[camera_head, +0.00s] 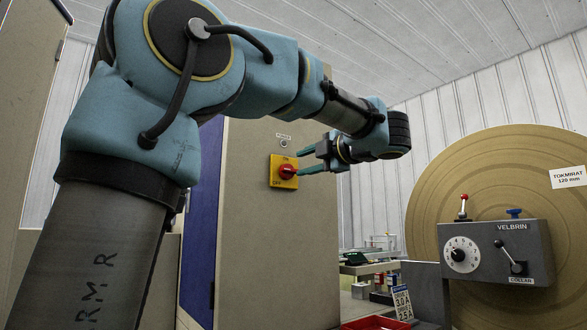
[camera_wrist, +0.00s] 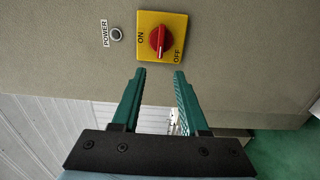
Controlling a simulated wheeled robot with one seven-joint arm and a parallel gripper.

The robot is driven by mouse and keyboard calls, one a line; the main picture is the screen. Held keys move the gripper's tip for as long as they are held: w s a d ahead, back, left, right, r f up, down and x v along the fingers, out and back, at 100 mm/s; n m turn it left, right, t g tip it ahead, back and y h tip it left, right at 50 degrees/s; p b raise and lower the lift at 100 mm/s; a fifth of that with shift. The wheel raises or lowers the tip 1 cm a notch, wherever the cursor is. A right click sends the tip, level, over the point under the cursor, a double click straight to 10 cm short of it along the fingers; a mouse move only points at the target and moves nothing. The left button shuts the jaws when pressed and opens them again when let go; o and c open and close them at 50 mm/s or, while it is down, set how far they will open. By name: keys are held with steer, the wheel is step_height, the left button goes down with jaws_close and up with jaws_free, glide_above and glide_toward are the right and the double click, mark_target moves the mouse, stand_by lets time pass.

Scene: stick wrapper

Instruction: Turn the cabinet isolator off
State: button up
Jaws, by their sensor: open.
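The cabinet isolator is a yellow plate (camera_head: 275,178) with a red knob (camera_head: 288,171), fixed to the beige cabinet front (camera_head: 250,240). In the wrist view, its plate (camera_wrist: 147,57) carries "ON" at the left and "OFF" at the lower right. The red knob (camera_wrist: 160,39) has its long grip upright in that picture, between the two words. My gripper (camera_head: 298,163) is at the knob's right in the head view. Its green fingers (camera_wrist: 160,73) are open and empty, with the knob beyond the tips in line with the gap. I see no contact.
A lamp labelled "POWER" (camera_wrist: 116,34) sits beside the isolator. A grey control box (camera_head: 490,270) with a dial and levers stands at right, before a large tan roll (camera_head: 430,205). A red tray (camera_head: 375,323) is at the bottom. A blue panel (camera_head: 200,220) adjoins the cabinet.

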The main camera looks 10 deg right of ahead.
steer(key=shift+v, duration=1.65)
